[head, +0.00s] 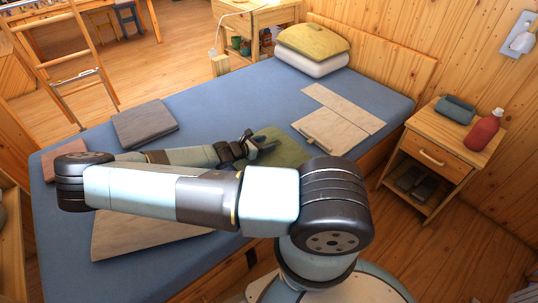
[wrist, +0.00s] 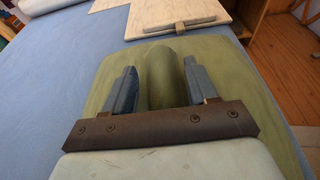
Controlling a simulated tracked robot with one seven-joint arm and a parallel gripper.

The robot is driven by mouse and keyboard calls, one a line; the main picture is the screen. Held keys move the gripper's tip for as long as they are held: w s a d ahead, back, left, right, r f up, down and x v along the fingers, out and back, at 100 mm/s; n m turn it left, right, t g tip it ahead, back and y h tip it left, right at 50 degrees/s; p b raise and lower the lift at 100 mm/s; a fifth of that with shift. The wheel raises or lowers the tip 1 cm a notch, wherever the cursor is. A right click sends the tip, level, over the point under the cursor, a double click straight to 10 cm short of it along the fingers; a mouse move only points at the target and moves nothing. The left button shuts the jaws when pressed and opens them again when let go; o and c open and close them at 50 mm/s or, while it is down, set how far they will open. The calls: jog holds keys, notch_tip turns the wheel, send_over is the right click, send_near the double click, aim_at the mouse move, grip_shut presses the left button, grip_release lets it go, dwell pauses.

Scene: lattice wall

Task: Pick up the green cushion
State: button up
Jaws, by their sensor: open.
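The green cushion (head: 289,150) lies flat on the blue bed, partly hidden behind my arm in the head view. In the wrist view the green cushion (wrist: 232,85) fills the middle, with a raised rounded ridge running along it. My gripper (wrist: 160,70) is open, with one finger on each side of that ridge. The fingers look close to the ridge; I cannot tell whether they touch it. In the head view my gripper (head: 262,143) is low over the cushion's left part.
Pale boards (head: 338,112) lie on the bed beyond the cushion, and a grey folded item (head: 145,124) lies to the left. A yellow-green cushion (head: 313,40) rests on a white pillow. A wooden nightstand (head: 441,152) with a red bottle (head: 484,131) stands at right.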

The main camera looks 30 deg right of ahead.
jog(key=shift+d+f, duration=0.1)
jog(key=shift+d, duration=0.05)
jog(key=shift+c, duration=0.4)
grip_shut()
